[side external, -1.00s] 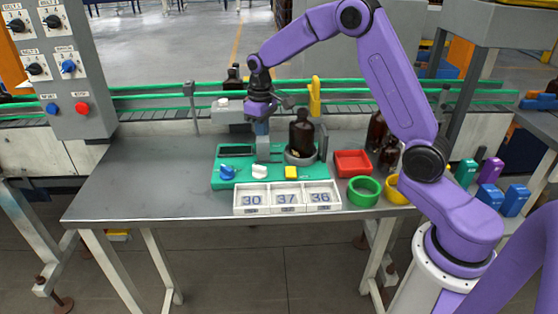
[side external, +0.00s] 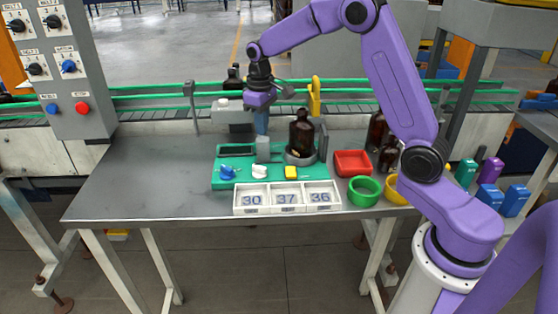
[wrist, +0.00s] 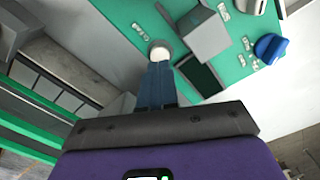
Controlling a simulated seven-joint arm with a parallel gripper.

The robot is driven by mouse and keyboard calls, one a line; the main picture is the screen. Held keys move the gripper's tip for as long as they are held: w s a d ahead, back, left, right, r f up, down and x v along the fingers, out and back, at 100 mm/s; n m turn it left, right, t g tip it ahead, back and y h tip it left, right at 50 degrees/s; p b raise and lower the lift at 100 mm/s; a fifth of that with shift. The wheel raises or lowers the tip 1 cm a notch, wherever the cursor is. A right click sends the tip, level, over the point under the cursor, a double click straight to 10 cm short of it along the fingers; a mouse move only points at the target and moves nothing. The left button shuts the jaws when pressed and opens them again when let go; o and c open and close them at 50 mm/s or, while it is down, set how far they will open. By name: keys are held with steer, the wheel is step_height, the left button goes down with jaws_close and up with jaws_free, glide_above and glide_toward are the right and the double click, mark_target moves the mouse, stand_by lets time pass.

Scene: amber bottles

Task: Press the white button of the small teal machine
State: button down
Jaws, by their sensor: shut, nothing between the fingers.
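The teal machine (side external: 240,178) lies on the grey table, with a blue knob (side external: 227,173), a white knob (side external: 260,171), a yellow button (side external: 291,172) and a grey post (side external: 263,149). In the wrist view a round white button (wrist: 159,51) stands on the teal panel (wrist: 120,18) beside the grey post (wrist: 205,35). In the side view I cannot make this button out; it seems hidden behind the post. My gripper (side external: 262,133) is shut and empty, pointing down behind the post. In the wrist view its fingertips (wrist: 158,66) appear just below the button; contact cannot be told.
White number trays (side external: 287,209) lie in front. The table's left part (side external: 140,180) is clear.

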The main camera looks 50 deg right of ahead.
steer(key=shift+r, duration=1.9)
steer(key=shift+s+a, duration=0.25)
steer(key=shift+a, duration=0.1)
steer(key=s+a+r+n, duration=0.1)
steer(key=s+a+n, duration=0.3)
steer(key=s, duration=0.5)
steer(key=s+a+n, duration=0.1)
steer(key=s+a, duration=0.5)
steer(key=s, duration=0.3)
steer(key=s+d+f+n, duration=0.1)
steer(key=s+n, duration=0.1)
steer(key=s, duration=0.7)
steer(key=s+d+f+n, duration=0.1)
steer(key=s+d+n, duration=0.1)
steer(key=s, duration=0.7)
steer(key=shift+s+d+f+n, duration=0.2)
steer(key=shift+s+f+n, duration=0.1)
steer(key=shift+s, duration=0.1)
steer(key=c, duration=1.8)
jaws_free()
steer(key=shift+r, duration=0.1)
